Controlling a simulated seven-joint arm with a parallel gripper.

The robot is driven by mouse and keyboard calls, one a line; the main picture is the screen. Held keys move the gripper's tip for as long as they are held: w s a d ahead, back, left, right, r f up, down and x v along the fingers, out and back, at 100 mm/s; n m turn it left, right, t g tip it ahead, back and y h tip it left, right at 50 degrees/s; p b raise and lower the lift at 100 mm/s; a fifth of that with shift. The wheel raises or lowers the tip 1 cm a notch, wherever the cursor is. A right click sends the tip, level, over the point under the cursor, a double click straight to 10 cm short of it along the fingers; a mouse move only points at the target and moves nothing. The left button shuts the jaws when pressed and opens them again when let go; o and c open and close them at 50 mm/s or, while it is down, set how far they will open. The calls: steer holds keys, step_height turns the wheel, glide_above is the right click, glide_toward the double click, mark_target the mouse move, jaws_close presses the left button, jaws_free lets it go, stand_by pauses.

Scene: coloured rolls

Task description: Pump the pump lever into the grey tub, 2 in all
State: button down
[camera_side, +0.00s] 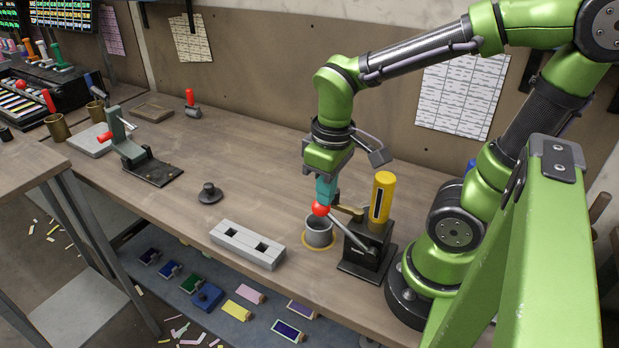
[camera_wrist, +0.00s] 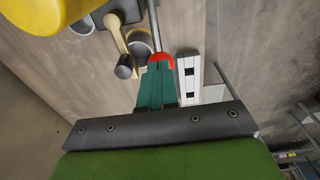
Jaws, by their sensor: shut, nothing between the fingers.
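The pump (camera_side: 368,245) is a dark block on a black base plate with a yellow cylinder (camera_side: 383,197) on top and a brass spout (camera_side: 348,212). Its lever is a steel rod (camera_side: 347,234) slanting up and left to a red knob (camera_side: 320,208). The grey tub (camera_side: 318,233) stands on the table inside a yellow ring, beside the pump; it shows partly in the wrist view (camera_wrist: 142,40). My gripper (camera_side: 324,198) has teal fingers, shut and empty, right at the red knob, also in the wrist view (camera_wrist: 158,67). I cannot tell whether they touch. The tub's contents are hidden.
A pale block with two square holes (camera_side: 248,243) lies left of the tub. A dark round knobbed piece (camera_side: 210,193) and a green device with a red handle (camera_side: 125,145) stand farther left. The table (camera_side: 255,165) between them and the back wall is mostly clear.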

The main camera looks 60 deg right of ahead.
mark_target(315, 208)
steer(key=shift+w+f, duration=0.35)
steer(key=shift+f, duration=0.6)
steer(key=shift+w+f, duration=0.35)
steer(key=shift+f, duration=0.6)
steer(key=shift+w+f, duration=0.35)
steer(key=shift+f, duration=0.6)
steer(key=shift+r, duration=0.1)
steer(key=shift+s+r, duration=0.45)
steer(key=shift+r, duration=0.65)
steer(key=shift+s+r, duration=0.4)
steer(key=shift+r, duration=0.75)
steer(key=shift+s+r, duration=0.45)
steer(key=shift+r, duration=0.65)
